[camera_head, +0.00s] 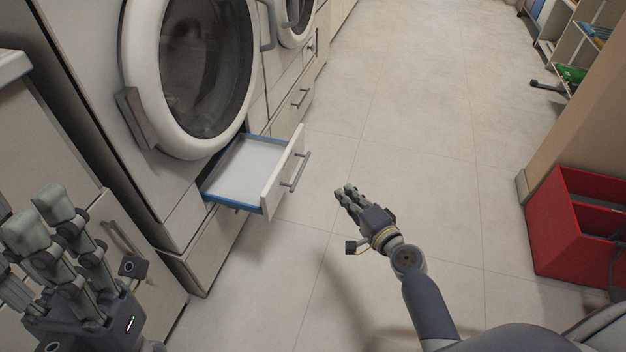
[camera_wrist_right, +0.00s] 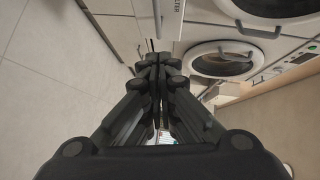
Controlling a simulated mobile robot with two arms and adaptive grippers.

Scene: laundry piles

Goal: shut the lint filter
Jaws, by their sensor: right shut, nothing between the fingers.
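The lint filter (camera_head: 245,165) is a shallow drawer with a white tray, blue edges and a pale front. It is pulled out below the large round door at the left in the head view. Its front (camera_head: 283,175) carries a grey bar handle (camera_head: 296,172). My right gripper (camera_head: 345,190) is shut and empty, to the right of the handle and apart from it in the picture. In the right wrist view its fingers (camera_wrist_right: 157,68) meet, with pale panels beyond. My left gripper (camera_head: 38,215) is at the lower left; its finger opening is unclear.
A machine with a round glass door (camera_head: 205,70) stands above the drawer. Closed drawers (camera_head: 298,97) continue along the row. A red crate (camera_head: 577,225) stands at the right beside a tan wall. The tiled floor (camera_head: 400,130) between is clear.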

